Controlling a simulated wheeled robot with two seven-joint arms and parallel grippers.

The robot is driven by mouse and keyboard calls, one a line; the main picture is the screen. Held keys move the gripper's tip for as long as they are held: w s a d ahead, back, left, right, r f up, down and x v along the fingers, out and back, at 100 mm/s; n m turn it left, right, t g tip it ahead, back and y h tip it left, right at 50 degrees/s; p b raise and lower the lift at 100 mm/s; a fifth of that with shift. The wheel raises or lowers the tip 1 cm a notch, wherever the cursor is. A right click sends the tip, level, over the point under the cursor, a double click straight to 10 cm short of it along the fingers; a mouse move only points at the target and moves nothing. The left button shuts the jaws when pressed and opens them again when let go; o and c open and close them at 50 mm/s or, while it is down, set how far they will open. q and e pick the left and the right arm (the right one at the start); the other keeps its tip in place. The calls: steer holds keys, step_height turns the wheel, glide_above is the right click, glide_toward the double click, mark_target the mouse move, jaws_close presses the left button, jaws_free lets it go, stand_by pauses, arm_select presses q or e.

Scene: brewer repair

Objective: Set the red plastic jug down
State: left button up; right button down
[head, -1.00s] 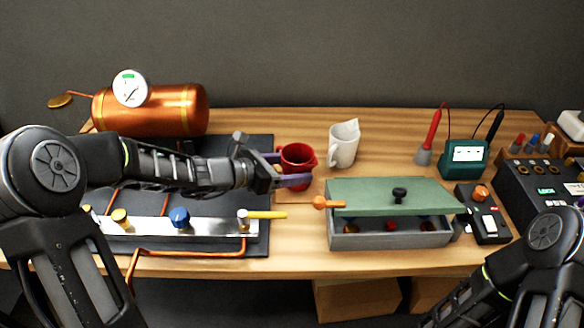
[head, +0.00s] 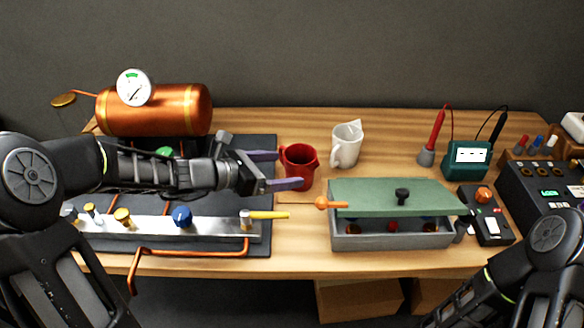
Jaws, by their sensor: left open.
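The red plastic jug (head: 300,167) stands upright on the wooden table, just right of the dark mat. My left gripper (head: 284,170) is open at the jug's left side. One purple finger lies toward the jug's far left side and the other in front of its lower left. I cannot tell whether either finger touches it. My right gripper is out of view; only part of that arm shows at the lower right.
A white jug (head: 346,145) stands right of the red one. A grey box with a green lid (head: 390,197) sits in front. A metal manifold with valves (head: 160,230) lies on the dark mat, and a copper tank (head: 155,110) is behind.

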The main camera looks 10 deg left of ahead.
arm_select(q)
steer(key=v, duration=0.7)
steer(key=shift+s+a+r, duration=0.1)
steer(key=shift+s+a, duration=0.05)
steer(key=shift+s, duration=0.1)
steer(key=shift+r, duration=0.1)
